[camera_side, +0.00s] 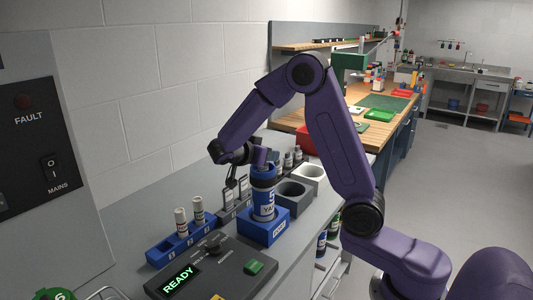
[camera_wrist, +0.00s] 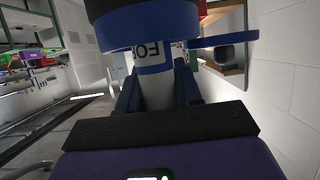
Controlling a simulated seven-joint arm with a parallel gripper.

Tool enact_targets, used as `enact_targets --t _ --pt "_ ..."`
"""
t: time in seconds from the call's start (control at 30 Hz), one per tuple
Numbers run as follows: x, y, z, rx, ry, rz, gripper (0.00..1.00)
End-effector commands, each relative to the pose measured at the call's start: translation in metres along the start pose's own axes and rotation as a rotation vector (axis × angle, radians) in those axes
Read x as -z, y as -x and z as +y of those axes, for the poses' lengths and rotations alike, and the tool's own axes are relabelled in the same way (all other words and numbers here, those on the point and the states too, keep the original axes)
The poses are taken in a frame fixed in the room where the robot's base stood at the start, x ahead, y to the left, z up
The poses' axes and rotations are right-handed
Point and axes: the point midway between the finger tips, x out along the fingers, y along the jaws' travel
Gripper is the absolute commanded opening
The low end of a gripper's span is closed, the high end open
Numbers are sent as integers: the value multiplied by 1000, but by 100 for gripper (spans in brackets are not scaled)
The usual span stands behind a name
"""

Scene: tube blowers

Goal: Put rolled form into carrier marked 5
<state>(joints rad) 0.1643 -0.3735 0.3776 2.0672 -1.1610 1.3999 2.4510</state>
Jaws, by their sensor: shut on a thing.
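The carrier marked 5 (camera_side: 263,197) stands upright in a blue lettered block (camera_side: 263,228) on the grey bench. It has a blue rim and a dark band. My gripper (camera_side: 262,160) is level, right over its top. In the wrist view my gripper (camera_wrist: 158,85) is shut on the rolled form (camera_wrist: 157,92), a pale roll with a blue-edged label showing letters. The roll's far end meets the carrier's blue rim (camera_wrist: 150,32), and its depth inside is hidden. A blue disc (camera_wrist: 226,42), perhaps the open lid, juts out beside the rim. My gripper mostly hides the roll in the side view.
A blue rack (camera_side: 180,248) with two pale, capped cylinders is at left. A control box (camera_side: 212,272) showing READY lies in front. The wall is close on the left.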

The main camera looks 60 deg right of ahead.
Motion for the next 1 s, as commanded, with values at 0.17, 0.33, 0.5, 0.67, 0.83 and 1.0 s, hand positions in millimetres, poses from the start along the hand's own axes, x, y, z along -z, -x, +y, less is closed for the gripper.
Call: enact_targets --t 0.17,0.33,0.5,0.67,0.83,1.0 --pt "0 0 0 0 0 0 64" --pt "0 0 0 0 0 0 64" --pt "0 2 0 1 0 0 64" --pt "0 19 -1 4 -1 0 64" --pt "0 53 -1 6 -1 -1 64" --pt "0 89 -1 5 0 -1 64"
